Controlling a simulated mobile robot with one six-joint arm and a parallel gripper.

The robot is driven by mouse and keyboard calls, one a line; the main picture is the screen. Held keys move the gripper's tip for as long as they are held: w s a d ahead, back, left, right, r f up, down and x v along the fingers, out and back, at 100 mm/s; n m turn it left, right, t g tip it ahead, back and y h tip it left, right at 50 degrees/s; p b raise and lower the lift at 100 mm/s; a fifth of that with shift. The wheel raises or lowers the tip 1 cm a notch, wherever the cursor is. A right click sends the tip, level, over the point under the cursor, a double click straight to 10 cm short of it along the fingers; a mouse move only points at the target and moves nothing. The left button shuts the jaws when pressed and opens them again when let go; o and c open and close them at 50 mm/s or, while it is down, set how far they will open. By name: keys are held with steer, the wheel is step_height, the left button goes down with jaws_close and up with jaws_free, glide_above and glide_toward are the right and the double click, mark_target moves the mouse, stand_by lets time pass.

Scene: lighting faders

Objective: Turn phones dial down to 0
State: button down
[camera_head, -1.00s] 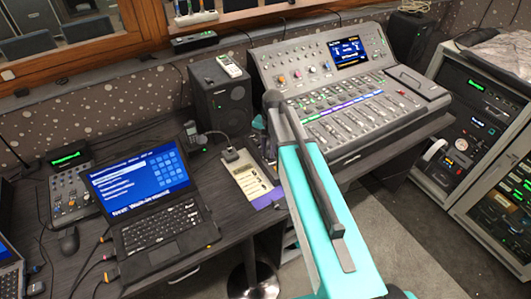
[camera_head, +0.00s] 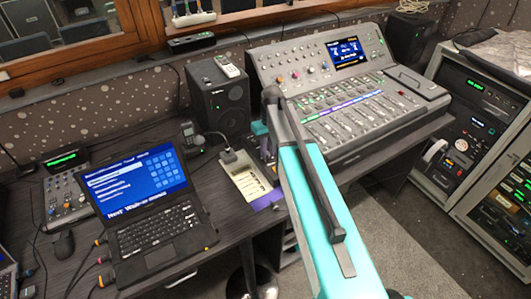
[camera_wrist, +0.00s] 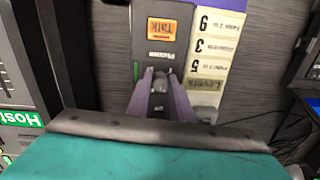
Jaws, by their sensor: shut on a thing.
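The phones dial (camera_wrist: 160,84) is a small grey knob in the wrist view, on a narrow dark strip below an orange button marked Talk (camera_wrist: 162,27). My gripper (camera_wrist: 161,86) has its two purple fingers on either side of the dial, shut on it. A small label that is hard to read sits just above the dial. The dial's pointer and scale cannot be made out.
A white strip with large numbers (camera_wrist: 211,45) runs right of the dial. In the head view a mixing console (camera_head: 352,112) stands right and behind, a speaker (camera_head: 222,95) behind the panel, and an open laptop (camera_head: 150,205) to the left.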

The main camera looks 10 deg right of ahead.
steer(key=n, duration=0.6)
steer(key=shift+w+b, duration=0.35)
steer(key=shift+b, duration=0.05)
steer(key=n, duration=0.6)
steer(key=shift+a+n, duration=0.25)
steer(key=shift+n, duration=0.15)
steer(key=n, duration=0.6)
steer(key=shift+s+a+h+b, duration=0.1)
steer(key=shift+s+h+b, duration=0.05)
steer(key=shift+h+b, duration=0.2)
steer(key=n, duration=0.5)
steer(key=shift+s+f+n, duration=0.15)
steer(key=shift+n, duration=0.15)
steer(key=c, duration=1.6)
jaws_free()
steer(key=shift+o, duration=0.2)
steer(key=shift+r, duration=0.25)
